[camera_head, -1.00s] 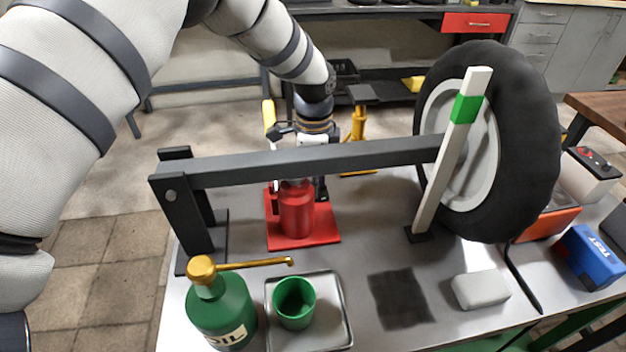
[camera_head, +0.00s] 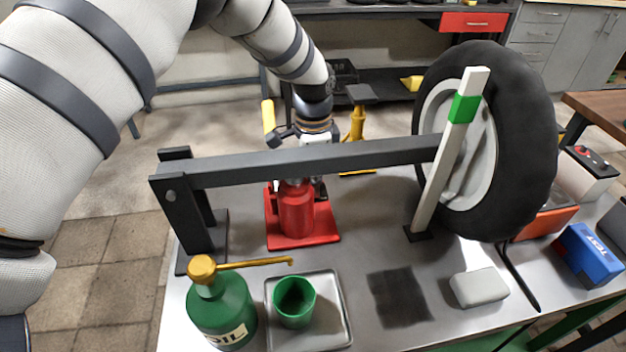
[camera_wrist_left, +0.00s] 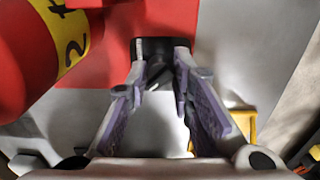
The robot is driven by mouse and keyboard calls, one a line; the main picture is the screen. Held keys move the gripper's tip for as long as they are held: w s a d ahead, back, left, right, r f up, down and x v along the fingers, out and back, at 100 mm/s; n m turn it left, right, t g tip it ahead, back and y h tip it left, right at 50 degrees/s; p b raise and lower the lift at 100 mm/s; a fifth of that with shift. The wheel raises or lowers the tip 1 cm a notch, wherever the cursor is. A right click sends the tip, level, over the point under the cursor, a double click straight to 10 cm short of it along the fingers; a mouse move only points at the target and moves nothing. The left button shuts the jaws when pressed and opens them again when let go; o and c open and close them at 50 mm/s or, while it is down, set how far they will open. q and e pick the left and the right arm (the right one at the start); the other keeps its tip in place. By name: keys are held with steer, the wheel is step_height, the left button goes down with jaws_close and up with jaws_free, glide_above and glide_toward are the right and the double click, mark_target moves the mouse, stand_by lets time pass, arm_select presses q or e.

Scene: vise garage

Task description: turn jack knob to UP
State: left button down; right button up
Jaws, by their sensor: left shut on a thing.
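The red jack (camera_head: 297,212) stands on its red base plate (camera_head: 325,236) under the dark lift beam (camera_head: 320,156). In the left wrist view its red body (camera_wrist_left: 30,60) with a yellow marked band fills the upper left. My left gripper (camera_wrist_left: 164,68) points at the jack's base, its fingertips closed around the small dark knob (camera_wrist_left: 158,72). In the head view my left gripper (camera_head: 318,137) reaches down behind the beam, which hides its fingertips and the knob. I cannot read any UP mark. My right gripper is not in view.
A wheel (camera_head: 535,140) stands right of the beam, beside a white post with a green band (camera_head: 466,108). A green oil bottle (camera_head: 222,316) and a green cup (camera_head: 294,300) on a tray (camera_head: 340,315) are in front. A yellow stand (camera_head: 357,125) is behind.

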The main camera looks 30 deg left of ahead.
arm_select(q)
steer(key=c, duration=1.4)
jaws_free()
step_height(320, 180, up, 12)
